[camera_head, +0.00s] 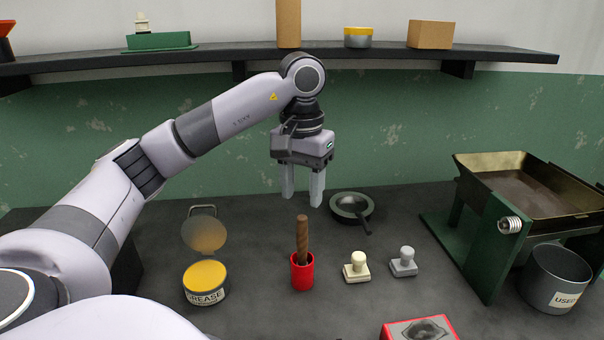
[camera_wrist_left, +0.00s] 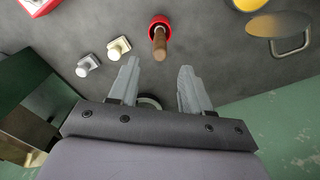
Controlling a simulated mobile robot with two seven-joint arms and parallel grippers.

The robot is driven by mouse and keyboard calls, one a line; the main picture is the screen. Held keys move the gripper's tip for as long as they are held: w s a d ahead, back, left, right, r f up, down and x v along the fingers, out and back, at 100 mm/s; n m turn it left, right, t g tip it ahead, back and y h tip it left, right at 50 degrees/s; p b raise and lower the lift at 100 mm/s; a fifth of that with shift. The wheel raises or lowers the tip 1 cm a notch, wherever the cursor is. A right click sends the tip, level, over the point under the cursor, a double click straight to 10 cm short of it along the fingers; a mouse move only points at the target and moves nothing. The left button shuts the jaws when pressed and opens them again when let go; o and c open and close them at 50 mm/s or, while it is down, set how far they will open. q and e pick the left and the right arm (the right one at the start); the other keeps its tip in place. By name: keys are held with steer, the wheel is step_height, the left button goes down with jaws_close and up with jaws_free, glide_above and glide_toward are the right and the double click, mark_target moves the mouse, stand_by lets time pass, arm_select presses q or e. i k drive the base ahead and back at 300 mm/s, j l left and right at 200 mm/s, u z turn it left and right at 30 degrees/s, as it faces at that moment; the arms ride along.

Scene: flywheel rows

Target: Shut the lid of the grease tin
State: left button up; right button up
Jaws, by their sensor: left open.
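The grease tin (camera_head: 205,291) stands on the dark bench at the left in the head view, with yellow grease showing at its open top. Its lid (camera_head: 204,234) is raised at the back of the tin, with a wire handle at its far edge. In the left wrist view the tin (camera_wrist_left: 248,4) is cut off at the top right, with the lid (camera_wrist_left: 277,24) beside it. My left gripper (camera_head: 302,196) is open and empty, pointing down above the back of the bench, to the right of the lid and apart from it. My right gripper does not show.
A red cup with a wooden handle (camera_head: 302,271) stands right of the tin. Two stamps (camera_head: 356,267) (camera_head: 404,262), a small pan (camera_head: 351,207), a red box (camera_head: 419,329), a used bin (camera_head: 555,278) and a green-framed trough (camera_head: 535,188) are farther right. A shelf (camera_head: 385,53) runs above.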

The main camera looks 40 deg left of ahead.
mark_target(205, 233)
steer(key=k+l, duration=0.75)
steer(key=l, duration=0.2)
